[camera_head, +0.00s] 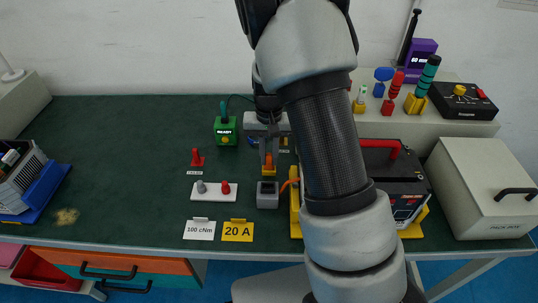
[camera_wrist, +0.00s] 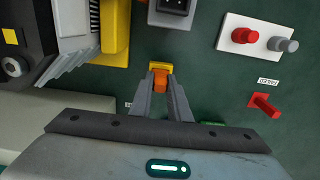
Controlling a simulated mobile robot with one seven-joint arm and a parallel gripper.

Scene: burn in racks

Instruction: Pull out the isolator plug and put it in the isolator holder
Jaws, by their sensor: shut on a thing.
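My gripper (camera_head: 268,153) is shut on the orange isolator plug (camera_wrist: 160,81), which shows between the two fingertips in the wrist view. The plug is right at a small yellow block (camera_head: 269,172), probably the isolator holder, which also shows just beyond the fingertips in the wrist view (camera_wrist: 161,66). I cannot tell whether the plug is seated in this block or just above it. A grey block (camera_head: 267,201) with a dark socket in its top stands in front of the yellow block; it also shows at the top edge of the wrist view (camera_wrist: 156,17). The socket looks empty.
A white plate (camera_head: 213,193) with grey and red pegs and a single red peg (camera_head: 196,158) stand to the left. A green box (camera_head: 226,132) is behind. A dark instrument (camera_head: 407,200) on a yellow base is right, partly behind my arm. The mat's left part is mostly clear.

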